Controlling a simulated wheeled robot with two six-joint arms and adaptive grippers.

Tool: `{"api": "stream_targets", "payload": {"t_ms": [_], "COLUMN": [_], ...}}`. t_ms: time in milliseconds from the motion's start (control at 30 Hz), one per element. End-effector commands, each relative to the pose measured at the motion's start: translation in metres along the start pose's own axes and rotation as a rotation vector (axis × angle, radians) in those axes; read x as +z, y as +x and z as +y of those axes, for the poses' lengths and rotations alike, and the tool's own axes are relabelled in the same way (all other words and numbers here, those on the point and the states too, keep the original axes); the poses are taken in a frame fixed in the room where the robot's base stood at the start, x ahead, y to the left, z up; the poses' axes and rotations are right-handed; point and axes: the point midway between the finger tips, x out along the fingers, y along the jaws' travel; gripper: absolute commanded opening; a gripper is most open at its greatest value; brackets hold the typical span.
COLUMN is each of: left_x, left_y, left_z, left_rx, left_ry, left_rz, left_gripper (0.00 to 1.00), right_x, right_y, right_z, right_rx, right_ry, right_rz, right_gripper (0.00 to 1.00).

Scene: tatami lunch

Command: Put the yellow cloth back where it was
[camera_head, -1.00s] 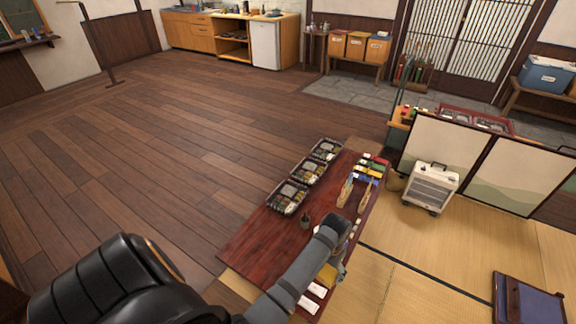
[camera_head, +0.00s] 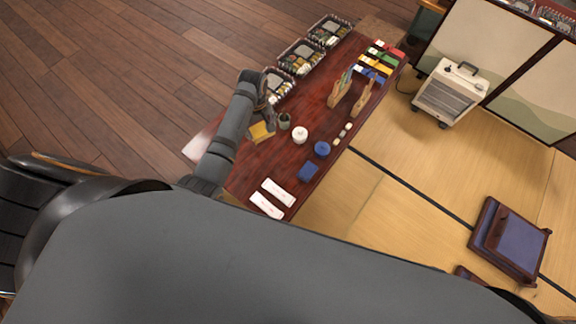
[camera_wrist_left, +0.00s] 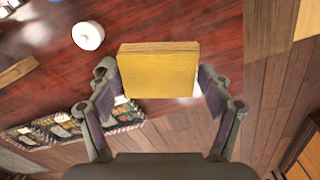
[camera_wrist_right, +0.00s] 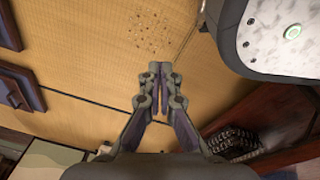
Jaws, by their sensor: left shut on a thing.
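The yellow cloth (camera_head: 262,132) is a folded block in my left gripper (camera_head: 264,112), at the left side of the dark red table (camera_head: 270,160). In the left wrist view the cloth (camera_wrist_left: 158,72) sits between both fingers, and the gripper (camera_wrist_left: 160,88) is shut on it. I cannot tell whether the cloth touches the tabletop. My right gripper (camera_wrist_right: 160,75) is shut and empty above the tatami floor; it is hidden in the head view.
A dark green cup (camera_head: 284,121) stands close beside the cloth. A white lidded pot (camera_head: 300,135), blue pot (camera_head: 322,149), folded blue cloth (camera_head: 308,171) and white packets (camera_head: 277,192) lie nearby. Lunch boxes (camera_head: 301,57) line the far left edge. A heater (camera_head: 450,92) stands right.

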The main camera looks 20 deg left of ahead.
Motion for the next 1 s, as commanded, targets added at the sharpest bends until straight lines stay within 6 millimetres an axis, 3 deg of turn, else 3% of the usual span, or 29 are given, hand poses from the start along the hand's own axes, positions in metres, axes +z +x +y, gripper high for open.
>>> {"api": "stream_targets", "payload": {"t_ms": [33,200,333,500,600,767,900,1000], "left_x": [-0.013,-0.044,-0.055,-0.056,-0.047,-0.013,0.019,0.029], "left_y": [0.042,0.085,0.095,0.094,0.100,0.121,0.140,0.162], "left_z": [-0.003,-0.010,-0.013,-0.013,-0.005,0.024,0.050,0.059], "left_rx": [-0.001,0.003,0.005,0.006,0.006,0.007,0.006,0.005], "left_ry": [-0.131,-0.541,-0.703,-0.750,-0.748,-0.745,-0.744,-0.745], "left_rz": [0.004,0.001,-0.002,-0.005,-0.008,-0.011,-0.011,-0.008], "left_gripper": [0.45,0.45,0.45,0.45,0.45,0.45,0.45,0.45], "right_x": [-0.009,-0.038,-0.048,-0.051,-0.057,-0.076,-0.091,-0.101], "right_y": [0.033,0.048,0.047,0.042,0.038,0.018,-0.009,-0.036], "right_z": [-0.003,-0.007,-0.008,-0.009,-0.010,-0.016,-0.022,-0.028], "right_rx": [-0.001,-0.004,-0.005,-0.006,-0.009,-0.021,-0.035,-0.049], "right_ry": [0.000,0.000,0.000,0.000,0.000,0.001,0.001,-0.002], "right_rz": [0.009,0.018,0.020,0.019,0.022,0.020,0.015,0.011], "right_gripper": [0.00,0.00,0.00,0.00,0.00,0.00,0.00,0.00]}}
